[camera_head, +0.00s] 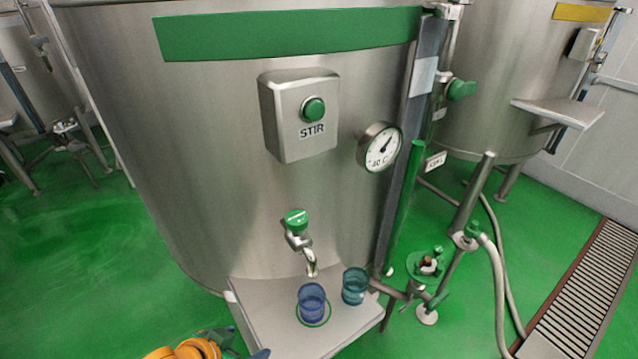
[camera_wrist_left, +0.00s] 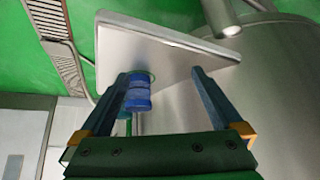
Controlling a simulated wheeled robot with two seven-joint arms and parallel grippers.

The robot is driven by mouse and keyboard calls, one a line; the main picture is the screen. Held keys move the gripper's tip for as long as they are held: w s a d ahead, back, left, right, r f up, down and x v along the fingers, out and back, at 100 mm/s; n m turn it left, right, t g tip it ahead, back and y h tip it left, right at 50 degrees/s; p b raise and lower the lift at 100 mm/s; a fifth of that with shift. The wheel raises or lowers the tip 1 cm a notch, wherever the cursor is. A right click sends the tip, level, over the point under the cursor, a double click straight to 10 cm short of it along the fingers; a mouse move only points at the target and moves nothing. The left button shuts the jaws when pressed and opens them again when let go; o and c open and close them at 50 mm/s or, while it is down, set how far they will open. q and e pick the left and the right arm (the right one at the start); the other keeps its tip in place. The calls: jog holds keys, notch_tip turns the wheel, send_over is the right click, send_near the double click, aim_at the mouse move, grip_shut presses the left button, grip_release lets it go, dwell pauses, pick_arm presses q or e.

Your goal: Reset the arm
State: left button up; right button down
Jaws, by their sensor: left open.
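My left gripper (camera_head: 240,346) is at the bottom edge of the head view, low and left of the steel shelf (camera_head: 268,332). In the left wrist view its two fingers (camera_wrist_left: 163,78) are spread wide with nothing held between them. A blue cup (camera_head: 312,302) stands on the shelf within a green ring, below the tap (camera_head: 310,262). The cup also shows in the left wrist view (camera_wrist_left: 138,98), beyond the fingers and apart from them. A teal cup (camera_head: 355,286) stands to its right on the shelf. My right gripper is not seen.
The tank (camera_head: 200,150) rises behind the shelf, with a STIR button box (camera_head: 300,115) and a dial gauge (camera_head: 380,147). Pipes, valves and a hose (camera_head: 498,290) stand at right. A floor grate (camera_head: 585,290) lies at far right. Green floor is open at left.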

pick_arm(q)
jog(key=s+a+f+n+y, duration=0.1)
jog(key=a+f+n, duration=0.1)
jog(key=a+f, duration=0.35)
jog(key=s+a+f+n+y, duration=0.1)
jog(key=a+f+y, duration=0.1)
jog(key=f, duration=0.7)
jog(key=s+d+f+g, duration=0.1)
jog(key=s+f, duration=0.5)
jog(key=s, duration=0.6)
jog(key=s+d+f+g, duration=0.2)
jog(key=s+f+g, duration=0.2)
jog(key=s+f, duration=0.3)
jog(key=s, duration=0.5)
jog(key=shift+d+f, duration=0.15)
jog(key=shift+d, duration=0.15)
